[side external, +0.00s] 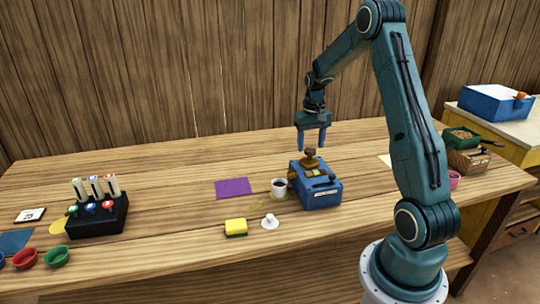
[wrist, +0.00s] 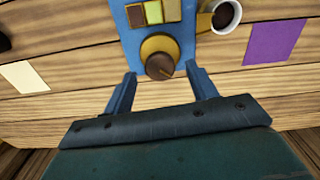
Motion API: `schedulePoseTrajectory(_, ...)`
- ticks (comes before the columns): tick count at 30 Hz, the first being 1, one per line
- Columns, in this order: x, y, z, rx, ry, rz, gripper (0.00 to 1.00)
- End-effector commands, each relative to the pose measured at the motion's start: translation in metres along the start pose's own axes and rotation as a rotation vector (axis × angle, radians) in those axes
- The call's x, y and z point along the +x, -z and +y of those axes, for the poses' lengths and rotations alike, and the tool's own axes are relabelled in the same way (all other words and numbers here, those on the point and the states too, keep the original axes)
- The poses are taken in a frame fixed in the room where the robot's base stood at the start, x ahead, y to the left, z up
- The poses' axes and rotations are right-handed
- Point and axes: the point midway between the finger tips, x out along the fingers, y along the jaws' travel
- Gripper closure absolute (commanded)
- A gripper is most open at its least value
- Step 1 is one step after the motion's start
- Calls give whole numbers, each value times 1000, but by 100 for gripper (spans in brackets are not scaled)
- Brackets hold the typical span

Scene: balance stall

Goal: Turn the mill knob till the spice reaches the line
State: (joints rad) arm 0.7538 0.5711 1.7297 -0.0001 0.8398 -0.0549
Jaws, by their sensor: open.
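The mill is a blue box (side external: 318,194) on the wooden table, and its blue top also shows in the wrist view (wrist: 128,32). A brown knob (side external: 310,154) stands on the mill, seen from above in the wrist view (wrist: 160,66) on a yellowish round base. My gripper (side external: 312,148) is open above the mill. In the wrist view its two fingers (wrist: 160,75) point toward the knob, one to each side, with gaps between. The side view shows the fingertips near the knob's height or just above. I cannot make out a fill line or spice level.
A white cup (side external: 279,187) with dark contents stands close left of the mill. A purple sheet (side external: 233,188), a yellow sponge (side external: 236,227) and a small white object (side external: 270,222) lie further left. A black rack (side external: 98,214) and bowls stand far left.

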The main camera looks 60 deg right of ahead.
Motion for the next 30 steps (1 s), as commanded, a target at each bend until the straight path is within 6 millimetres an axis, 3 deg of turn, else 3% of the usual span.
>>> schedulePoseTrajectory(18, -98, 0, 0, 0, 0, 4, 42)
schedulePoseTrajectory(24, -117, 0, 0, 0, 0, 2, 42)
schedulePoseTrajectory(30, -122, 0, 0, 0, 0, 0, 42)
